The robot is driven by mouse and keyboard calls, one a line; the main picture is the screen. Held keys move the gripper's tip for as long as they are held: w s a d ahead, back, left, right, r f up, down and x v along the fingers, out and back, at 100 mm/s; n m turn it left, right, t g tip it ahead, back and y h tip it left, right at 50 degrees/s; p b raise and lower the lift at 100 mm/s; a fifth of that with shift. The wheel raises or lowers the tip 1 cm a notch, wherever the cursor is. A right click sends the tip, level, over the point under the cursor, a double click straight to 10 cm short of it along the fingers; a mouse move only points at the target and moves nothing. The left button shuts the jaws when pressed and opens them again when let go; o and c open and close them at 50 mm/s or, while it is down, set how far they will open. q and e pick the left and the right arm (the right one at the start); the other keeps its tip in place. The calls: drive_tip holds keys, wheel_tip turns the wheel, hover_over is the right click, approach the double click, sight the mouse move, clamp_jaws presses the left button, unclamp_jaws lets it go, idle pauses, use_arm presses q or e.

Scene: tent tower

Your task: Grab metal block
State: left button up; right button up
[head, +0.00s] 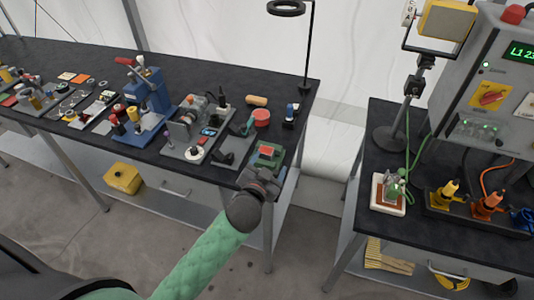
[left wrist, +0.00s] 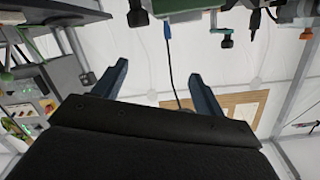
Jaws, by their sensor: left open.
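My left gripper (head: 262,177) is at the front right edge of the long black workbench, in front of a small green device with a red top (head: 266,151). In the left wrist view its two blue-grey fingers (left wrist: 158,88) stand wide apart with nothing between them. I cannot pick out the metal block for certain; it may be hidden by the gripper or be part of one of the grey fixtures on the bench. My right gripper is not in view.
The long bench (head: 80,55) holds a blue press (head: 150,100), a grey fixture (head: 190,130) and a red round container (head: 261,116). A second table (head: 390,120) on the right carries a control box (head: 490,90) and colored connectors. A gap separates the tables.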

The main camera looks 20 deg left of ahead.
use_arm(q)
drive_tip(key=w+d+r+m+t+h, duration=0.4)
drive_tip(key=d+r+m+h, duration=0.55)
drive_tip(key=r, duration=0.35)
drive_tip(key=s+d+r+m+g+h, duration=0.2)
drive_tip(key=d+r+m+g+h, duration=0.2)
drive_tip(key=d+m+g+h, duration=0.5)
drive_tip(key=m+g+y, duration=1.1)
drive_tip(key=m+y, duration=0.2)
drive_tip(key=y, duration=0.6)
hover_over(265, 151)
wheel_tip(265, 151, down, 15)
drive_tip(key=shift+f, duration=0.1)
drive_tip(key=shift+a+f, duration=0.1)
drive_tip(key=shift+a, duration=0.05)
drive_tip(key=shift+f+p, duration=0.6)
drive_tip(key=shift+f, duration=0.45)
drive_tip(key=f+p, duration=0.2)
drive_tip(key=f, duration=0.1)
drive_tip(key=f+p, duration=0.1)
drive_tip(key=p, duration=0.1)
drive_tip(key=shift+d+f, duration=0.25)
drive_tip(key=shift+f, duration=0.4)
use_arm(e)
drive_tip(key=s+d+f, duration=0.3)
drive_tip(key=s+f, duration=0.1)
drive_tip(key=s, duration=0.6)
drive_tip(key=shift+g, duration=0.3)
